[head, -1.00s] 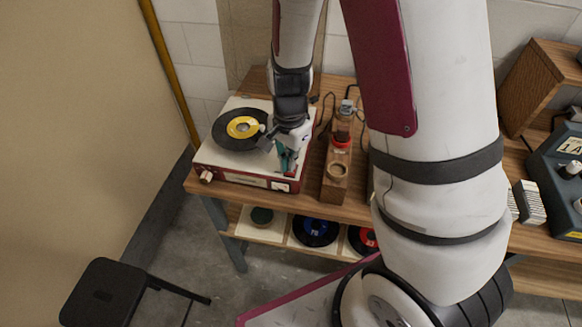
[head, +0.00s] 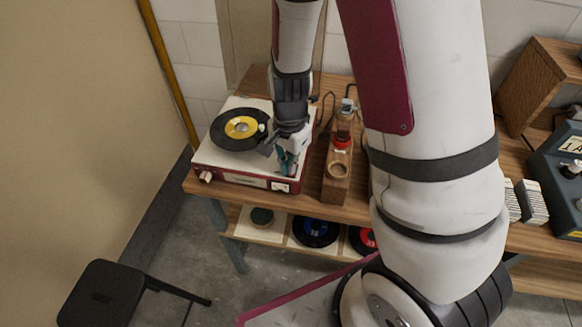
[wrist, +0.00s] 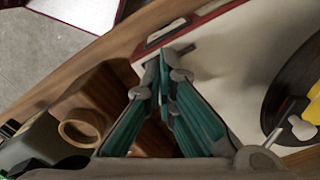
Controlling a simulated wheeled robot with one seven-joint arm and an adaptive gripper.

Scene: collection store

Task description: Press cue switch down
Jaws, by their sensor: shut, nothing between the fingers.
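A record player (head: 222,163) with a cream top and a red front stands at the left end of the wooden bench. A black record with a yellow label (head: 240,127) lies on it. My gripper (head: 287,170) is shut and empty, pointing down over the player's front right corner. In the wrist view my gripper (wrist: 162,62) has its green-lined fingertips together, beside a dark slot or part (wrist: 178,52) on the cream top (wrist: 225,62). This dark part may be the cue switch; the fingers partly cover it. I cannot tell if the fingertips touch it.
A wooden block with a round ring (head: 336,172) and a red-topped part (head: 341,142) stands just right of the player. Records (head: 315,232) sit on the lower shelf. A black stool (head: 103,293) stands at the lower left. Grey equipment (head: 560,165) is at the far right.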

